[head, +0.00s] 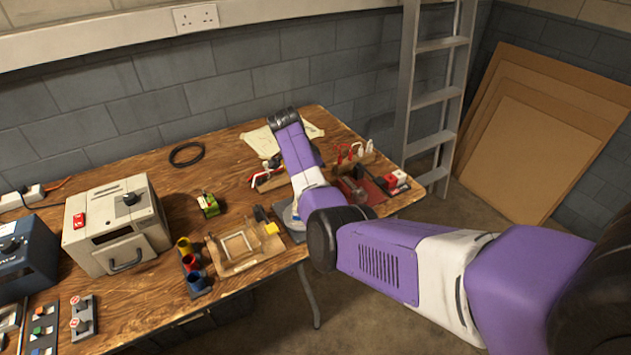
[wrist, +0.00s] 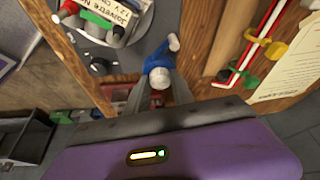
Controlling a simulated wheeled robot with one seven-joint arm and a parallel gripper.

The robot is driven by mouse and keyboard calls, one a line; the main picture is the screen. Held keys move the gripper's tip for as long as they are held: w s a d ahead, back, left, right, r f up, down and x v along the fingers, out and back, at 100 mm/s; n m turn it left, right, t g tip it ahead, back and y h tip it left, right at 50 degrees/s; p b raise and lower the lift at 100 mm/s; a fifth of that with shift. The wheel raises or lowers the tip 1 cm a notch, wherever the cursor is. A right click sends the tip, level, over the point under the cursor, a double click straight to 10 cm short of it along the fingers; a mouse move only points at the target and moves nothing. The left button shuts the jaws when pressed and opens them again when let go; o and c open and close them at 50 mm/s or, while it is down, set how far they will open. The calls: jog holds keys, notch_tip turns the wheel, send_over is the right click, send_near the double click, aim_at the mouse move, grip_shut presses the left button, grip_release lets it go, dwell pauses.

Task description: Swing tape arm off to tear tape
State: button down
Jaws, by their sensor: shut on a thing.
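In the wrist view, my gripper (wrist: 158,92) is shut on a blue and white arm-like part (wrist: 160,68), which I take to be the tape arm. Its rounded white end lies between the fingers, and its blue part runs up and right beside a grey round-edged plate (wrist: 125,62). A labelled block with green and red parts (wrist: 108,18) sits on that plate. I cannot make out any tape. A small red part shows low between the fingers. In the head view, my own arm hides the gripper and the held part; a bit of grey base (head: 290,220) shows beside it.
A black tray (wrist: 24,135) is at lower left. In the head view, a wooden fixture (head: 240,250) stands left of my arm.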

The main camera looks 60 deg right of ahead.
dwell(0.4)
jog(key=c, duration=1.1)
grip_release()
jog(key=v, duration=0.8)
jog(key=shift+d, duration=0.1)
